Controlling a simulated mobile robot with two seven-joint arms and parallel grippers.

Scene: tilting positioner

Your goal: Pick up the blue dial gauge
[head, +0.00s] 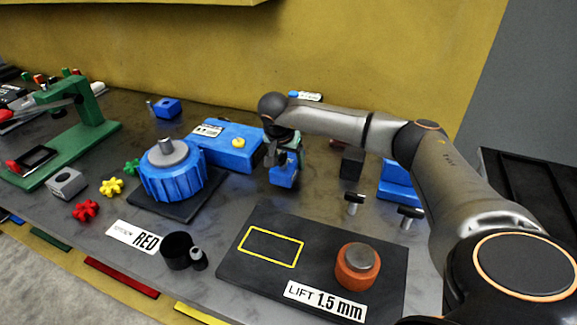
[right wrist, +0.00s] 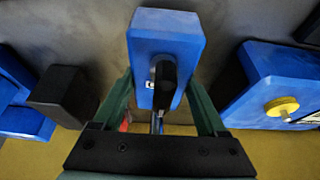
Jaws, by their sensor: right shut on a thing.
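The blue dial gauge (head: 283,176) shows in the head view as a small blue block below my right gripper (head: 284,150), right of the large blue housing. In the right wrist view, the blue dial gauge (right wrist: 165,32) is a blue block with a black part on its face. It sits between the two green fingers of my right gripper (right wrist: 162,95), which is shut on it. The fingers partly hide its sides. I cannot tell whether its lower end touches the table. My left gripper is not in view.
The blue positioner (head: 170,185) with its round grey top and blue housing (head: 232,145) stands to the left. A dark plate (head: 240,275) with a yellow outline and an orange cylinder (head: 357,267) lies in front. A black block (head: 352,163) and two black-topped pins stand to the right.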

